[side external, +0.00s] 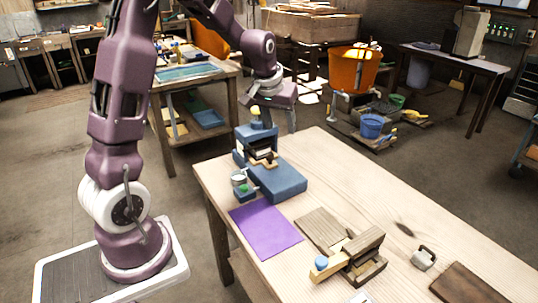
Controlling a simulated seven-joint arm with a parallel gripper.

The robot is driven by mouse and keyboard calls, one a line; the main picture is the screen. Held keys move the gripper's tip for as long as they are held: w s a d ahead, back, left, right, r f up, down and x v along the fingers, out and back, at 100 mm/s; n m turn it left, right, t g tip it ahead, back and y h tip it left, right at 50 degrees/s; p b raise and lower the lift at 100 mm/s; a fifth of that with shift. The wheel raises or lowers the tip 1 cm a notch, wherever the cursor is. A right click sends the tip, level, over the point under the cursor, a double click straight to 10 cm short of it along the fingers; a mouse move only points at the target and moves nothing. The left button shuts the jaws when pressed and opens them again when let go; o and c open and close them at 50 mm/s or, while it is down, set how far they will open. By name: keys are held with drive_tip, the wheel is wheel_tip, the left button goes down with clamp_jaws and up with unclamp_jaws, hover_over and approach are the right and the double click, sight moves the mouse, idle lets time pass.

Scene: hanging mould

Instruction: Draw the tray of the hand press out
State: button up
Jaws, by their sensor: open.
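A blue press-like device (284,180) stands at the far left end of the wooden table. It has an upright frame with an opening at its left part and a long low blue body reaching to the right. A light wooden piece with a dark part shows in the opening; I cannot tell for sure whether this is the tray. A yellowish knob sits on top of the frame. My gripper (273,117) points down just above and behind the frame, open and apparently empty. Its fingertips are partly hidden, so I cannot tell whether it touches the knob.
A small cup (239,178) and a small blue box with green on it (245,193) stand beside the press. A purple sheet (265,229) lies in front. A wooden lever device (350,256), a grey weight-like object (423,258) and a dark board (468,284) occupy the right. The table's back middle is clear.

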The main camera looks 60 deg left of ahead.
drive_tip(key=n, duration=0.2)
approach(270, 156)
drive_tip(key=w, duration=0.1)
drive_tip(key=shift+g+y, duration=0.4)
drive_tip(key=shift+g, duration=0.1)
drive_tip(key=x, duration=0.8)
drive_tip(key=shift+d+f, duration=0.1)
drive_tip(key=shift+d, duration=0.15)
drive_tip(key=shift+c, duration=0.2)
clamp_jaws()
drive_tip(key=shift+d, duration=0.1)
